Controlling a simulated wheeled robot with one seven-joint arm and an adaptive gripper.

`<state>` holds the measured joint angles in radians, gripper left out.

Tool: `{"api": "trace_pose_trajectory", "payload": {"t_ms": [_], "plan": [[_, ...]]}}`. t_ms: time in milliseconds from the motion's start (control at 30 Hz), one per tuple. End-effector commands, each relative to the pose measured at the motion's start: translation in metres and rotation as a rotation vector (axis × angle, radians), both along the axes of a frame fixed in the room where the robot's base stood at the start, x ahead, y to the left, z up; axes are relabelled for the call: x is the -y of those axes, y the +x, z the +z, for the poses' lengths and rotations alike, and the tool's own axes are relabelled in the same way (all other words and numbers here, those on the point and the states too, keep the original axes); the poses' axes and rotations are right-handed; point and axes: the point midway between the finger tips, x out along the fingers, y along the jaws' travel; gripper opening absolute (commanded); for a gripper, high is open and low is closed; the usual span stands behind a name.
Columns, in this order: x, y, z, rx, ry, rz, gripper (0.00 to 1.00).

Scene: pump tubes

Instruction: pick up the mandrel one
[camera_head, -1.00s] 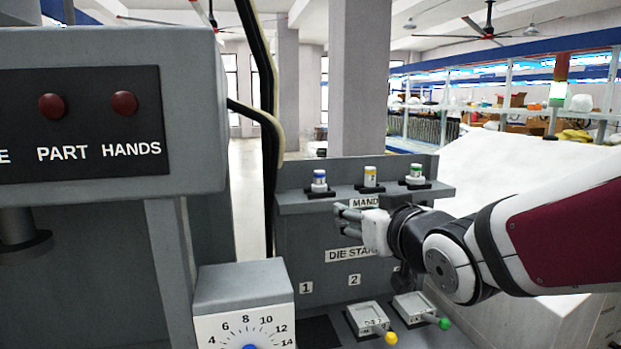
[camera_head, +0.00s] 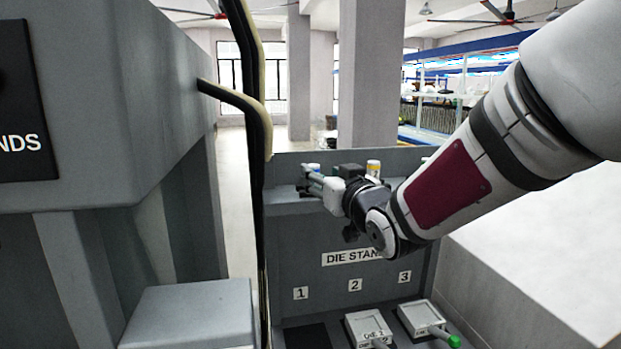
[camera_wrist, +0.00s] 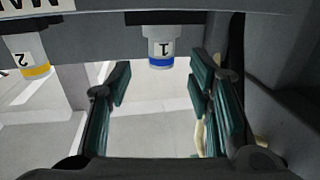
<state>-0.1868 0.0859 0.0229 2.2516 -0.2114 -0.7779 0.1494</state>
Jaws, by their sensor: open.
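Mandrel one is a white cylinder with a blue band. In the head view its top (camera_head: 312,167) shows just behind my gripper (camera_head: 309,183), which hides the rest. In the wrist view, mandrel one (camera_wrist: 160,48) appears upside down with its number 1 legible, hanging from the shelf edge at the top of the picture. My gripper (camera_wrist: 160,85) is open, its dark green fingers spread on either side below the mandrel in that picture. The fingers are apart from it and nothing is between them.
Mandrel two (camera_head: 373,168), with a yellow band, stands to the right on the same grey shelf; it also shows in the wrist view (camera_wrist: 32,55). The die stand (camera_head: 300,265) lies below, with dies 2 (camera_head: 368,329) and 3 (camera_head: 422,319). A grey machine and cables stand left.

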Motion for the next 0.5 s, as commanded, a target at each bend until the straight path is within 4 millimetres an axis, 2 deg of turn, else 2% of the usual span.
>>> {"api": "trace_pose_trajectory", "payload": {"t_ms": [167,500], "plan": [[-0.004,0.009,0.002,-0.001,0.000,0.000,0.47],[-0.019,0.048,0.006,-0.001,0.000,0.000,0.47]]}}
